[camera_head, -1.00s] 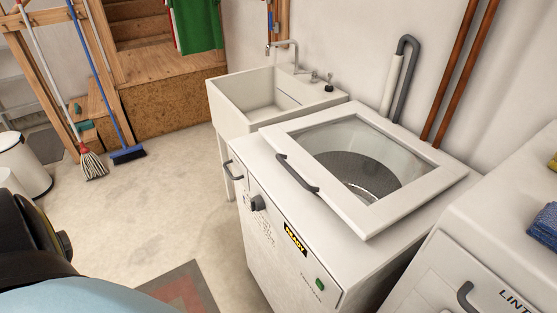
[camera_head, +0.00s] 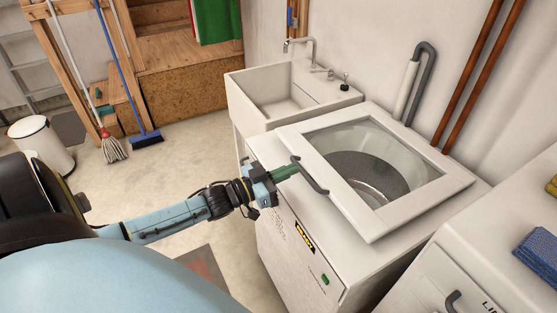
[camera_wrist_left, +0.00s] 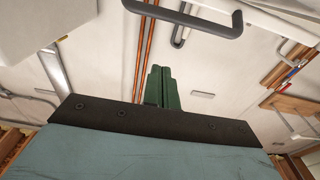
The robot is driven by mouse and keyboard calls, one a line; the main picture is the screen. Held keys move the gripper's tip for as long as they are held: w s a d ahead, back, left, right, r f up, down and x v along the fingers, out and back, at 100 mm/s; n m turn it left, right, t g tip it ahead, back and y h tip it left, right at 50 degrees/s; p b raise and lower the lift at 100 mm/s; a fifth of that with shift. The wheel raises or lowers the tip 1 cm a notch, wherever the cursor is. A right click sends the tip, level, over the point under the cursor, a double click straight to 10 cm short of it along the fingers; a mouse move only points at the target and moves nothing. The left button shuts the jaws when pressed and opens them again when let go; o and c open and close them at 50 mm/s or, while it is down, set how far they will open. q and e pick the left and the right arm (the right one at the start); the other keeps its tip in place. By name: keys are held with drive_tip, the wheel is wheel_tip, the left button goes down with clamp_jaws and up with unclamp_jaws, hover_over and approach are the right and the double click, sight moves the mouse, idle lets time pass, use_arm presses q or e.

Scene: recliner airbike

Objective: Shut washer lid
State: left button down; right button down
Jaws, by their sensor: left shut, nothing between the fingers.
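The washer (camera_head: 310,245) stands in the centre of the head view. Its white lid (camera_head: 410,215), with a glass window, lies over the drum opening, and its front edge looks slightly raised above the top. A dark bar handle (camera_head: 311,177) sits on the lid's front edge. My left gripper (camera_head: 292,169) is shut and empty, its green fingers close beside the handle's far end; contact cannot be told. In the left wrist view the shut fingers (camera_wrist_left: 160,90) point towards the wall, with the handle (camera_wrist_left: 190,18) above them. My right gripper is not in view.
A utility sink (camera_head: 290,95) stands behind the washer. A second white appliance (camera_head: 480,230) with a blue cloth (camera_head: 538,250) is at right. A mop (camera_head: 112,150), a blue broom (camera_head: 147,139) and a white bin (camera_head: 42,145) stand at left.

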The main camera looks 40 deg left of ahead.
use_arm(q)
drive_tip(key=w+f, duration=0.1)
drive_tip(key=w+d, duration=0.1)
drive_tip(key=w, duration=0.1)
drive_tip(key=w+f, duration=0.1)
drive_tip(key=shift+w+d+f, duration=0.2)
drive_tip(key=shift+d+f, duration=0.1)
drive_tip(key=shift+d, duration=0.1)
drive_tip(key=shift+s+f, duration=0.1)
drive_tip(key=shift+f, duration=0.35)
drive_tip(key=f+b, duration=0.3)
drive_tip(key=shift+s+a+f, duration=0.1)
drive_tip(key=shift+s+f, duration=0.1)
drive_tip(key=shift+f, duration=0.05)
drive_tip(key=shift+w+r+p, duration=0.1)
drive_tip(key=shift+r+p, duration=0.6)
drive_tip(key=r+p, duration=0.3)
drive_tip(key=shift+w+r, duration=0.25)
drive_tip(key=shift+w, duration=0.05)
drive_tip(key=f+v, duration=0.1)
drive_tip(key=v, duration=0.9)
drive_tip(key=shift+d+b, duration=0.2)
drive_tip(key=shift+b, duration=0.2)
